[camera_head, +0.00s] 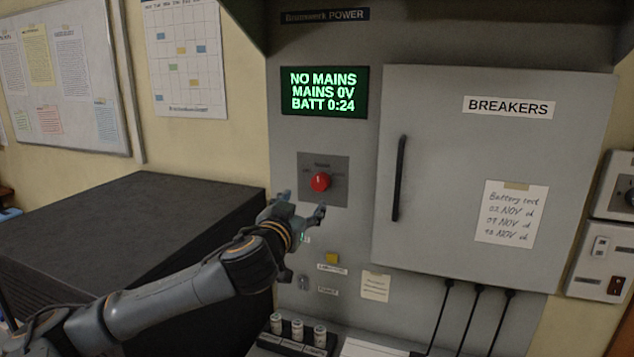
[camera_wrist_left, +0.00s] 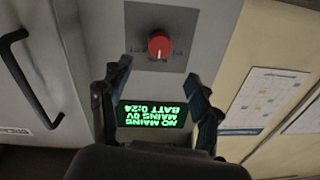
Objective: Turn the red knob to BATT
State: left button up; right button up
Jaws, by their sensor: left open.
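The red knob (camera_head: 320,181) sits on a dark grey square plate (camera_head: 337,197) on the grey power panel, below a green-lit display (camera_head: 325,92) reading NO MAINS, MAINS 0V, BATT 0:24. The labels around the knob are too small to read. My left gripper (camera_head: 303,205) is open and empty, just below and in front of the knob, apart from it. In the left wrist view the picture is upside down; the knob (camera_wrist_left: 159,44) lies beyond and between the two spread fingers (camera_wrist_left: 158,85). My right gripper is in neither view.
A closed BREAKERS door (camera_head: 440,150) with a black handle (camera_head: 399,178) is right of the knob. A large black cabinet (camera_head: 130,225) stands at left. Below are a yellow button (camera_head: 332,258), a small switch (camera_head: 303,282) and several white cylinders (camera_head: 297,330).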

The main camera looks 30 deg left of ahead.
aim_at(318, 185)
pick_arm(q)
jog(key=p+x, duration=0.2)
jog(key=x, duration=0.2)
jog(key=p+x, duration=0.2)
jog(key=x, duration=0.3)
jog(key=shift+r, duration=0.2)
jog(key=shift+p+x, duration=0.35)
jog(key=shift+x, duration=0.6)
jog(key=shift+f, duration=0.2)
jog(key=shift+c, duration=0.7)
jog(key=c, duration=1)
